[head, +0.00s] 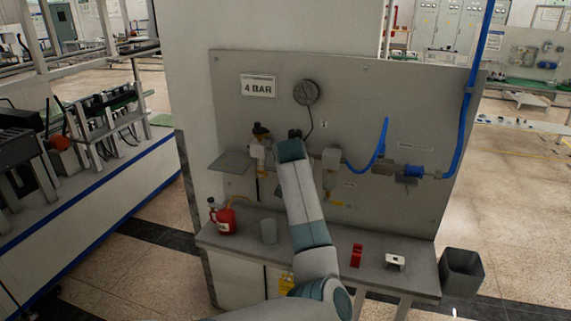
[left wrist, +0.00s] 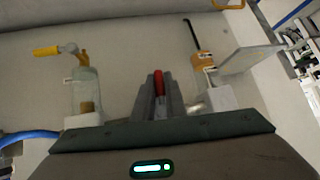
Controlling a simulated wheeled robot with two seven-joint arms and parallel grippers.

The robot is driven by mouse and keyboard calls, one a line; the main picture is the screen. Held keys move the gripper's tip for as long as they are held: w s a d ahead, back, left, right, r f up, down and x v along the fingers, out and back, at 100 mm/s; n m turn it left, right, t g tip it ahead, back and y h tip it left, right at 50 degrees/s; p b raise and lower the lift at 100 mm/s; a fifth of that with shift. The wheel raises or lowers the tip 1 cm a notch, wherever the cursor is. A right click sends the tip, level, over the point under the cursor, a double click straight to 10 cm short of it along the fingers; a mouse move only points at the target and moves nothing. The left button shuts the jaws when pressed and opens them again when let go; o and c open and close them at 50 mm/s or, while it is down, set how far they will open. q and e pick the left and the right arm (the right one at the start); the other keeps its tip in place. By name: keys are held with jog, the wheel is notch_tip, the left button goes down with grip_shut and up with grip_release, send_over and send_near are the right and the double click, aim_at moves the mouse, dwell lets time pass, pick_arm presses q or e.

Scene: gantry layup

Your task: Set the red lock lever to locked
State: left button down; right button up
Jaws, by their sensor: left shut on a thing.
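The red lock lever (left wrist: 159,82) shows in the left wrist view between the two grey fingers of my left gripper (left wrist: 160,92). The fingers are shut on it, and only its upper part shows. In the head view my left arm reaches up from the bottom to the grey panel (head: 420,110), and my left gripper (head: 293,136) is at the panel below the round gauge (head: 306,92). The gripper and arm hide the lever there. I cannot tell the lever's set position. My right gripper is not in view.
Air units (head: 258,150) flank my gripper, with a blue hose (head: 383,140) to the right and a small shelf (head: 230,162) to the left. The bench (head: 330,235) holds a red can (head: 224,220), a grey cup (head: 268,231), a red part (head: 356,255) and a white block (head: 395,261).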

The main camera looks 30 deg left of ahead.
pick_arm(q)
jog(key=shift+d+f+n+h+p, duration=0.2)
jog(key=shift+n+h+p, duration=0.15)
jog(key=shift+h, duration=0.15)
jog(key=c, duration=1.8)
grip_release()
jog(key=shift+w, duration=0.1)
jog(key=shift+r, duration=0.15)
jog(key=b+v, duration=0.6)
jog(key=v, duration=1.1)
jog(key=shift+d, duration=0.15)
